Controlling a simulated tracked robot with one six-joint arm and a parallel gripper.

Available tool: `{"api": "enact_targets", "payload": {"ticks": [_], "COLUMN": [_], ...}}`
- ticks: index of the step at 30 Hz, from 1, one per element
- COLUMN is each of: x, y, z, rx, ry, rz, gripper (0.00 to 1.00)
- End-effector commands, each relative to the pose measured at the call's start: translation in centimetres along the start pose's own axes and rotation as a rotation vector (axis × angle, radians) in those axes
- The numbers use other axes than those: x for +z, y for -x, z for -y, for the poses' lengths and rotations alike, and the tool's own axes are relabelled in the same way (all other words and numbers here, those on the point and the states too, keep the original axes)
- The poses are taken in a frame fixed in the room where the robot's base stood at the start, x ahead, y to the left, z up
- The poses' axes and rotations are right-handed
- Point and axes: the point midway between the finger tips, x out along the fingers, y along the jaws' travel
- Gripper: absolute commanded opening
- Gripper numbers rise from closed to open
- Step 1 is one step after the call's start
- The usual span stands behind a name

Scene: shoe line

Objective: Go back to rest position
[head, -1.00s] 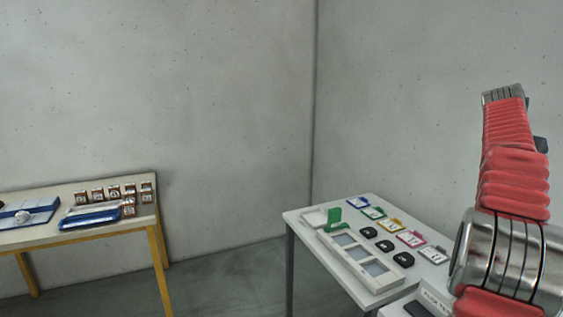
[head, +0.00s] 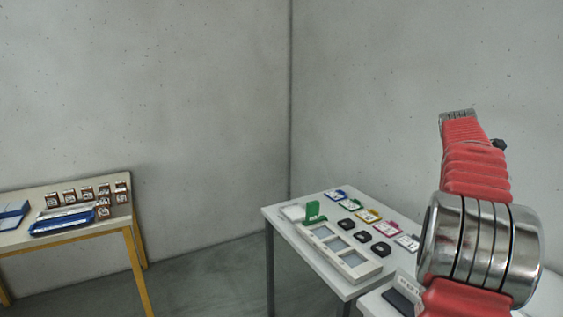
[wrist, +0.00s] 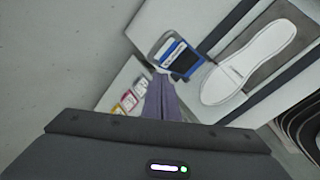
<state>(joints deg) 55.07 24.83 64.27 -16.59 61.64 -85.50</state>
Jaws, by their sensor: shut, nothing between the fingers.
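My gripper (wrist: 163,98) shows in the wrist view as narrow purple-grey fingers, shut and empty. It points over the scene, apart from anything I can make out. My red-sleeved arm (head: 475,175) with silver joint rings rises at the right of the head view. The gripper itself cannot be made out there.
A white table (head: 338,279) holds a framed tray (head: 367,268), a green block (head: 314,211), dark pieces and coloured cards. A yellow-legged table (head: 112,220) stands left with small brown boxes and a blue tray (head: 62,223). The wrist view shows a white sole (wrist: 248,62) and a blue item (wrist: 183,58).

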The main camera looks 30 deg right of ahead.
Motion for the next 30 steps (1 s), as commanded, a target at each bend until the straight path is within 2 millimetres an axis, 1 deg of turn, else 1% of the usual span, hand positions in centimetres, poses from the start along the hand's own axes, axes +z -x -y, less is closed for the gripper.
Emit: {"api": "enact_targets", "payload": {"ticks": [1,5,11,12,14,15,17,21,23,24,29,30], "x": [-1.1,-4.2,-9.4,-10.6,-12.2,-13.3,-14.8,-17.9,-19.0,-19.8,-22.2,-22.7], "y": [0.3,1.2,3.6,4.2,5.2,5.9,6.8,9.2,10.1,10.8,13.2,13.7], "z": [0.9,3.5,8.4,9.5,11.3,12.6,14.4,19.0,20.9,22.3,27.8,29.2], "rx": [-0.008,-0.036,-0.089,-0.102,-0.121,-0.134,-0.155,-0.203,-0.222,-0.236,-0.29,-0.303], "ry": [-0.053,-0.212,-0.445,-0.489,-0.554,-0.595,-0.651,-0.767,-0.808,-0.833,-0.918,-0.934], "rz": [-0.015,-0.055,-0.115,-0.127,-0.143,-0.154,-0.169,-0.199,-0.21,-0.218,-0.244,-0.251], "gripper": [0.0,0.0,0.0,0.0,0.0,0.0,0.0,0.0,0.0,0.0,0.0,0.0]}}
